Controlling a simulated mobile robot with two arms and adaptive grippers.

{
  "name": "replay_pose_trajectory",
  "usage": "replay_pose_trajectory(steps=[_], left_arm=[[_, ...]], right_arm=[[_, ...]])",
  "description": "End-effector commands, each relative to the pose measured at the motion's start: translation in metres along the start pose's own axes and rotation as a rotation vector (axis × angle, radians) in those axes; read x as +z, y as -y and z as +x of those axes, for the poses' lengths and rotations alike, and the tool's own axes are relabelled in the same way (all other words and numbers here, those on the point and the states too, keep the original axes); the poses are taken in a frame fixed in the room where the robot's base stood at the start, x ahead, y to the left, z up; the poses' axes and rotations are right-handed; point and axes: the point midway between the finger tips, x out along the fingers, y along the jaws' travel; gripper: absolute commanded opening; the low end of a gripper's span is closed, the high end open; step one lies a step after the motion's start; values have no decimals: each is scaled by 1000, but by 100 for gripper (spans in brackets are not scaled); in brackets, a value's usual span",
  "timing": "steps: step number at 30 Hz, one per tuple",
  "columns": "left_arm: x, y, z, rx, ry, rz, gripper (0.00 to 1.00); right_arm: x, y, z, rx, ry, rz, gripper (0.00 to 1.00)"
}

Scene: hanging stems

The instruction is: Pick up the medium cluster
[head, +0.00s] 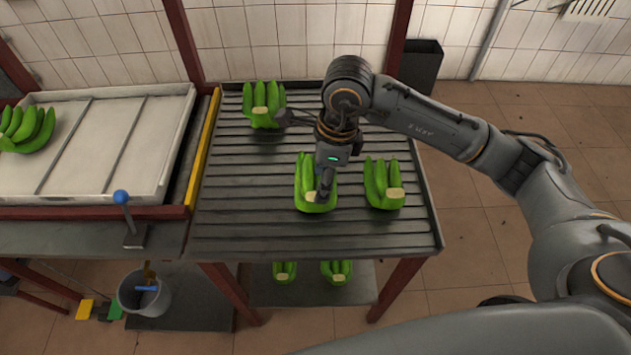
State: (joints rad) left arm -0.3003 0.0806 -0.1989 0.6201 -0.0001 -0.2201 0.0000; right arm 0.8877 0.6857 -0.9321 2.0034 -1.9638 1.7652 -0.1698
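Three green banana clusters lie on the slatted dark table (240,215): one at the back left (264,104), one in the middle (301,184) and one at the right (384,186). They look close in size, so I cannot tell surely which is the medium one. My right gripper (324,192) points down onto the middle cluster, over its right side and cut end, and hides part of it. Its fingers are small and overlap the fruit, so their opening and any grip are unclear. My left gripper is not in view.
A white tray (103,145) with another cluster (26,128) stands at the left. A blue-knobbed lever (122,198) is near the table's left edge. Two clusters (285,271) (337,271) lie on the lower shelf. A grey bucket (145,293) stands below. The table's front strip is clear.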

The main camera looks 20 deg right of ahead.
Motion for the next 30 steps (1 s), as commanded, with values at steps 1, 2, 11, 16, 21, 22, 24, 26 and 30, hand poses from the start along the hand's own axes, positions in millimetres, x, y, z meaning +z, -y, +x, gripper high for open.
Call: replay_pose_trajectory(steps=[1, 2, 11, 16, 21, 22, 24, 26, 30], left_arm=[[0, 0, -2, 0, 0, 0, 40], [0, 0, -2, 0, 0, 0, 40], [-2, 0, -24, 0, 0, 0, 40], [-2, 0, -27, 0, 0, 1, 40], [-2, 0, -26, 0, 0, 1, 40], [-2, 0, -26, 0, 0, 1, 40], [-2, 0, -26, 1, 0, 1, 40], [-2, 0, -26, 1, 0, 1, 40], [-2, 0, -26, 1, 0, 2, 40]], right_arm=[[0, 0, 3, 1, 1, 0, 54], [0, 0, 5, 0, 1, 0, 54], [2, 6, 38, 4, -1, 2, 54], [2, 6, 56, 1, 2, 0, 54], [2, 7, 59, -1, 2, -1, 54], [2, 7, 59, -1, 2, -1, 54], [2, 7, 59, -1, 2, -1, 48], [2, 7, 59, -1, 2, -1, 35], [2, 7, 58, -1, 2, 0, 7]])
